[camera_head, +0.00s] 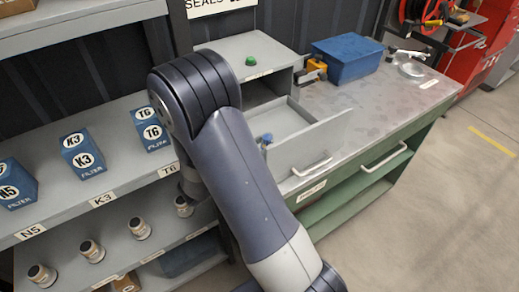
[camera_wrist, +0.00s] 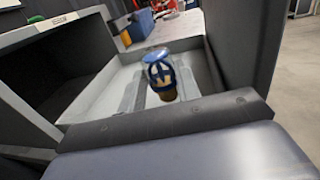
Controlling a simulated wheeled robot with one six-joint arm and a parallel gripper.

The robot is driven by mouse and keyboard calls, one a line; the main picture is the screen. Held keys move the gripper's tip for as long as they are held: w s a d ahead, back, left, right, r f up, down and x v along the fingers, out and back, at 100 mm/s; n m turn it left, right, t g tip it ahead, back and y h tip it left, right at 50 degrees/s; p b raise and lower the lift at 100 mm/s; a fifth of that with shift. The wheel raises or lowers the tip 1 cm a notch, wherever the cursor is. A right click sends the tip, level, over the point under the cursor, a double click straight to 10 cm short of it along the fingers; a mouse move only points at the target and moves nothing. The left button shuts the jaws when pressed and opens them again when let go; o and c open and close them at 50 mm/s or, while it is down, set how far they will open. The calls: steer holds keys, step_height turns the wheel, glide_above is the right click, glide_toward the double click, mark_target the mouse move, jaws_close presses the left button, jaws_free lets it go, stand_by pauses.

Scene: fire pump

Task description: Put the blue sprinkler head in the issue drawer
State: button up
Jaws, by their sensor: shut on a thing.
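The blue sprinkler head (camera_wrist: 160,72) has a blue frame and a brass-coloured lower end. It is between the fingers of my gripper (camera_wrist: 160,90), which is shut on it. It stands roughly upright within the open issue drawer (camera_head: 285,122). I cannot tell whether it touches the drawer floor. In the head view only a small blue part of the head (camera_head: 267,137) shows beside my arm, which hides most of my gripper. In the wrist view the drawer front (camera_wrist: 245,45) rises on the right and the dark cabinet opening is on the left.
The drawer unit (camera_head: 240,50) has a green button on top and stands on a grey workbench (camera_head: 375,100). Shelves at left hold blue filter boxes (camera_head: 82,155) and several small fittings (camera_head: 92,250).

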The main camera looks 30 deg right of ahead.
steer(key=shift+f, duration=0.55)
steer(key=shift+f+b, duration=0.55)
steer(key=shift+f, duration=0.1)
steer(key=o, duration=1)
steer(key=shift+r, duration=0.1)
steer(key=shift+r+p, duration=0.5)
steer(key=shift+a+r, duration=0.15)
steer(key=shift+a, duration=0.05)
steer(key=b+v, duration=0.2)
steer(key=v, duration=0.9)
steer(key=shift+s+a, duration=0.1)
steer(key=shift+a, duration=0.2)
